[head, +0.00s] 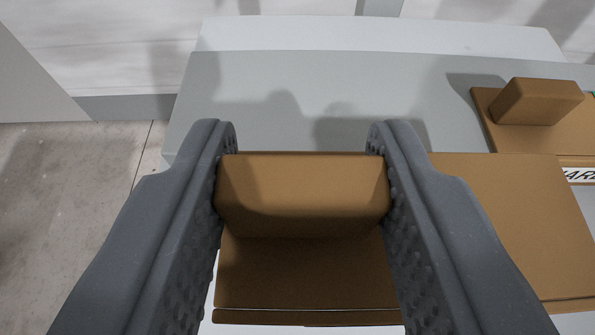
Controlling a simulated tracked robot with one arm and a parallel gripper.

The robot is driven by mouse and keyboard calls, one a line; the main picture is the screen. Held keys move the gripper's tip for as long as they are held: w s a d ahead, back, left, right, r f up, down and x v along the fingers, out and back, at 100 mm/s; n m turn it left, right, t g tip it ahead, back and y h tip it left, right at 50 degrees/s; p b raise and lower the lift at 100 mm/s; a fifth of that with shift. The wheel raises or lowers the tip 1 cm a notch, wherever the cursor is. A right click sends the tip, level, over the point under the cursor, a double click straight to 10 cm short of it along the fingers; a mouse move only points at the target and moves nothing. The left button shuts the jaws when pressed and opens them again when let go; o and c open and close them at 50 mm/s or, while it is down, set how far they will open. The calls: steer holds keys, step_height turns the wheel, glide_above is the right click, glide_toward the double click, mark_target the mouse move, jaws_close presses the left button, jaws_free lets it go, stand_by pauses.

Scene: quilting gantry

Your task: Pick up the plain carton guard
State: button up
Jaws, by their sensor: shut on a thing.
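A plain brown carton guard (300,275) shows in the head view, a flat panel with a raised block (302,195) on top. My gripper (302,140) has one dark grey finger on each side of the block, both touching it. It is shut on the block. I cannot tell whether the panel is lifted or rests on the surface below.
A grey table (270,85) lies beyond. To the right is another brown panel (515,205), and behind it a brown piece with a block (538,100). A partly cut-off printed label (579,175) shows at the right edge. Concrete floor (70,185) is at left.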

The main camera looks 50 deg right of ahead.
steer(key=shift+s+a+b, duration=0.2)
steer(key=shift+s, duration=0.4)
steer(key=shift+s+a+b, duration=0.2)
steer(key=shift+s, duration=0.35)
steer(key=shift+s+a+b, duration=0.15)
steer(key=shift+b, duration=0.95)
